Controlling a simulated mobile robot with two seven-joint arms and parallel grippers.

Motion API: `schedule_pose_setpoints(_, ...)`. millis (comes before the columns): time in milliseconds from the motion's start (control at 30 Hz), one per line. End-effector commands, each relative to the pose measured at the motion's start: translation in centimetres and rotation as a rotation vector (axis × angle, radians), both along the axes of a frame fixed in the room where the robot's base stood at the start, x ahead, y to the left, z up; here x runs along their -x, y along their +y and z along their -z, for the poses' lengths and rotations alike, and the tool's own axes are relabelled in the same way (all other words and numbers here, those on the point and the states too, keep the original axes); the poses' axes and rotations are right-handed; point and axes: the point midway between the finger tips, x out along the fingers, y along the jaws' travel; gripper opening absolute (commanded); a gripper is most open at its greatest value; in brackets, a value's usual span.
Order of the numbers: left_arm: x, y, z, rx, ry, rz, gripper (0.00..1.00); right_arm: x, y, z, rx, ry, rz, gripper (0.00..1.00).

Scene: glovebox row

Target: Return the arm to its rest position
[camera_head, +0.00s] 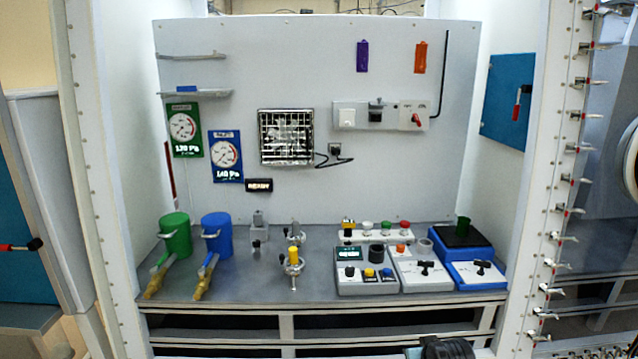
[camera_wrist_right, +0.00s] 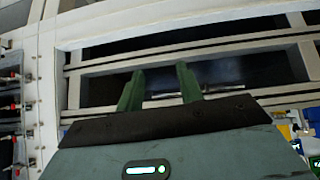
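My right gripper (camera_wrist_right: 160,80) shows in the right wrist view with its two green fingers apart and nothing between them. It is in front of the white frame and dark openings below the worktop. In the head view a dark rounded part, seemingly of my right arm, shows at the bottom edge, right of the middle; its fingers cannot be made out there. My left gripper is not in view.
The grey worktop (camera_head: 230,280) holds a green canister (camera_head: 175,235), a blue canister (camera_head: 217,236), a yellow-topped valve (camera_head: 294,258), a control box (camera_head: 365,272) and a blue scale-like unit (camera_head: 460,252). White side posts flank the bay. A row of small valves (camera_head: 553,237) lines the right.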

Motion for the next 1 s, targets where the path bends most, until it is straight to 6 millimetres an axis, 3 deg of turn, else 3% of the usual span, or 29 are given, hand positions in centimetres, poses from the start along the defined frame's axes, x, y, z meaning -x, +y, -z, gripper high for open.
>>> schedule_pose_setpoints(33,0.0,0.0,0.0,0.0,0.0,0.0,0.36,2.1,0.0,2.2,0.003,-0.001,-0.007,0.37)
schedule_pose_setpoints(200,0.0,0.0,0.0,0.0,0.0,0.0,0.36,8.5,0.3,7.3,0.005,-0.027,-0.034,0.37)
schedule_pose_setpoints(467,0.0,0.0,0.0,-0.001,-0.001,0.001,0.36,19.6,1.3,12.1,-0.006,-0.067,-0.08,0.37)
schedule_pose_setpoints(633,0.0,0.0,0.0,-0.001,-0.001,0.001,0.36,27.1,2.1,13.2,-0.026,-0.092,-0.109,0.37)
schedule_pose_setpoints(800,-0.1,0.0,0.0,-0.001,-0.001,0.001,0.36,33.8,3.0,12.7,-0.052,-0.119,-0.133,0.37)
schedule_pose_setpoints(1000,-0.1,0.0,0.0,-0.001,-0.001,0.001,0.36,38.2,3.7,11.7,-0.074,-0.138,-0.146,0.37)
